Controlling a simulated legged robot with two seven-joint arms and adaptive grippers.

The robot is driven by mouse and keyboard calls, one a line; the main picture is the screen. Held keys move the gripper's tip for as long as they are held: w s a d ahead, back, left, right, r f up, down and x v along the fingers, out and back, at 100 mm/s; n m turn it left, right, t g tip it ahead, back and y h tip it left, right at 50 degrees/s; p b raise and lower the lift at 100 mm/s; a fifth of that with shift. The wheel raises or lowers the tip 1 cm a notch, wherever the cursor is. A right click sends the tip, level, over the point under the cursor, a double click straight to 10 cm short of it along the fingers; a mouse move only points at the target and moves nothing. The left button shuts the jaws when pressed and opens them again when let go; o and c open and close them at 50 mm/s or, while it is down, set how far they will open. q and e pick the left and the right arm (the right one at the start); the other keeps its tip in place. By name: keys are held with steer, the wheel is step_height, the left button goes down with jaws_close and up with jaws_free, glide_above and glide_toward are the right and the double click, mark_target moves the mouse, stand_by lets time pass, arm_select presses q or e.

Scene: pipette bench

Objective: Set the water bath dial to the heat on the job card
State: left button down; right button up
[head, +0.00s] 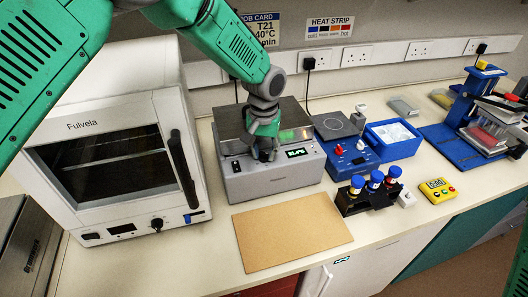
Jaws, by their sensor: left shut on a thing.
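The water bath (270,184) is a grey metal box at the middle of the bench in the head view, with a lit green display (297,153) whose digits are too small to read surely. My left gripper (265,154) reaches down to the bath's front panel, just left of the display. It is shut on the dial, which the fingers hide. The job card (262,30) on the back wall is partly covered by my left arm; "T21" and "40°C" show, and a line ending in "min". My right gripper is out of view.
A white oven (109,158) stands close on the left. A brown board (290,236) lies in front of the bath. To the right are a blue hotplate (345,152), a blue tray (393,139), a rack of blue-capped bottles (368,194) and a yellow timer (437,190).

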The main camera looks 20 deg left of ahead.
arm_select(q)
steer(key=shift+w, duration=0.15)
steer(key=c, duration=1.6)
jaws_free()
steer(key=o, duration=0.3)
steer(key=shift+w+f, duration=0.1)
steer(key=shift+w, duration=0.05)
step_height(320, 180, up, 12)
